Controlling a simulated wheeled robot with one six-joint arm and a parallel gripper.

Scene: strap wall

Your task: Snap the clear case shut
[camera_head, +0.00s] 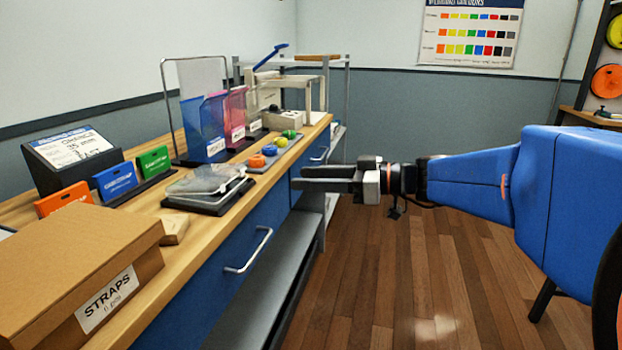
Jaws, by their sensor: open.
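The clear case (206,185) lies on the wooden bench, near its front edge. It has a see-through lid and a dark base. The lid looks slightly raised from the base, but I cannot tell for sure whether it is latched. My gripper (328,178) is open and empty, pointing left. It hangs in the air in front of the bench, to the right of the case and apart from it. What lies inside the case is not clear.
A cardboard box labelled STRAPS (70,275) and a small wooden block (174,229) stand nearer on the bench (215,228). Coloured round pieces (270,150) and blue and pink holders lie farther back. The floor (400,270) beside the bench is clear.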

